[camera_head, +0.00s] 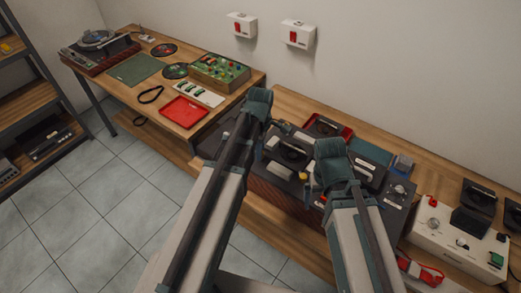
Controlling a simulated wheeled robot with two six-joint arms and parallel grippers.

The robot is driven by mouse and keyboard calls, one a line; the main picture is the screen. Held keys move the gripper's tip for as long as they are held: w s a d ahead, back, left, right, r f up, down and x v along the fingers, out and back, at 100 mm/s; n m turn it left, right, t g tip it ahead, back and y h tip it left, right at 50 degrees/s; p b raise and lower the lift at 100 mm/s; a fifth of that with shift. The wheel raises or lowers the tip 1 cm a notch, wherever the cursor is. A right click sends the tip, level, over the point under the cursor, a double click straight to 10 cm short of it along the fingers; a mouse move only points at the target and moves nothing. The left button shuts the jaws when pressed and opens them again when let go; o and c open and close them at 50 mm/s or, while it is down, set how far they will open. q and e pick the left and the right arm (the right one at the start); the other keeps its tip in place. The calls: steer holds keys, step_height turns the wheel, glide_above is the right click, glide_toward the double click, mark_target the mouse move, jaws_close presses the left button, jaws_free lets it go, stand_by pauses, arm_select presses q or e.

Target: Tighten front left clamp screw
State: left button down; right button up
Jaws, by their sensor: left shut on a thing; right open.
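A dark hi-fi unit with a wood-coloured front (280,195) sits on the low wooden bench, partly behind my arms. Black parts (291,154) lie on its top. I cannot make out the front left clamp screw; it is too small or hidden. My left arm reaches up to the unit's left end, and my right arm crosses its middle.
A wooden table (122,97) at the left holds a turntable (97,42), a green mat (136,69), a red tray (184,112) and a green board box (219,73). A white box (456,243) stands at the right. Shelving is far left; tiled floor is clear.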

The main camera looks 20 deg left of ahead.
arm_select(q)
steer(key=shift+m, duration=0.3)
steer(key=m, duration=0.4)
steer(key=shift+m, duration=0.4)
steer(key=m, duration=1)
steer(key=shift+m, duration=0.4)
steer(key=m, duration=0.5)
steer(key=shift+m, duration=0.4)
steer(key=c, duration=0.6)
jaws_free()
